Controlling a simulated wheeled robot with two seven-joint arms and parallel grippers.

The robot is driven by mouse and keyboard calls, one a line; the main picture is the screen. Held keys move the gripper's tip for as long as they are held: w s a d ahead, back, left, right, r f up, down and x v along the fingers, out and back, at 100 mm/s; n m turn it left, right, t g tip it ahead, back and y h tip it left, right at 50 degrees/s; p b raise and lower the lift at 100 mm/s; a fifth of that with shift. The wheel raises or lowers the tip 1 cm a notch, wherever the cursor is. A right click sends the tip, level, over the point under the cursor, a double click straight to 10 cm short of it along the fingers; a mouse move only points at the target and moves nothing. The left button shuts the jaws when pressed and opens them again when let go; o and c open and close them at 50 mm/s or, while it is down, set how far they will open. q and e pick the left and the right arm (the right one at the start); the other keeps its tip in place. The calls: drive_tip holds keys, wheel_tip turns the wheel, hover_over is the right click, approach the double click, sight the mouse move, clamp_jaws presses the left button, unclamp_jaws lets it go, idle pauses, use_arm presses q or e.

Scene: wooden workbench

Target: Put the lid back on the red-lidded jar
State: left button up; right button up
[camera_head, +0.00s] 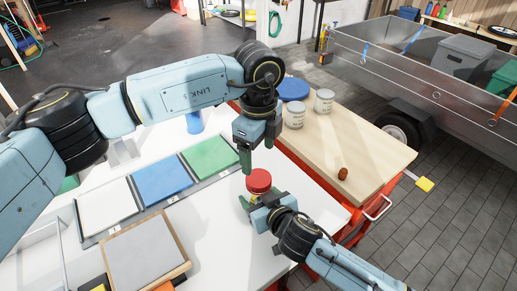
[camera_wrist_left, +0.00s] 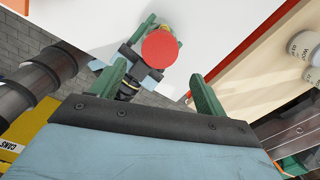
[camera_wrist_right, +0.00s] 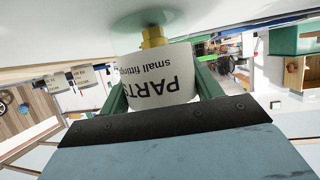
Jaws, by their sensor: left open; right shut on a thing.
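The red lid (camera_head: 258,180) sits over the top of the jar at the near right of the white table; whether it is fully seated I cannot tell. In the right wrist view the jar (camera_wrist_right: 160,85) has a white label and something yellow at its base, close to the table. My right gripper (camera_head: 261,199) is shut around the jar's body. My left gripper (camera_head: 257,152) is open and empty, pointing down just above the lid. In the left wrist view the lid (camera_wrist_left: 160,48) lies beyond and between the open fingers, apart from them.
White, blue (camera_head: 161,178) and green (camera_head: 210,156) panels lie left of the grippers. A framed grey board (camera_head: 146,250) is at the front. Right of the table, a wooden-topped red cart (camera_head: 355,135) carries two labelled cans, a blue round thing (camera_head: 293,88) and a small brown piece (camera_head: 343,173).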

sight(259, 178)
use_arm(q)
drive_tip(key=shift+f, duration=4)
drive_tip(key=c, duration=1)
drive_tip(key=m, duration=0.7)
drive_tip(key=shift+m, duration=0.3)
drive_tip(key=m, duration=0.3)
drive_tip(key=shift+m, duration=0.3)
drive_tip(key=m, duration=0.5)
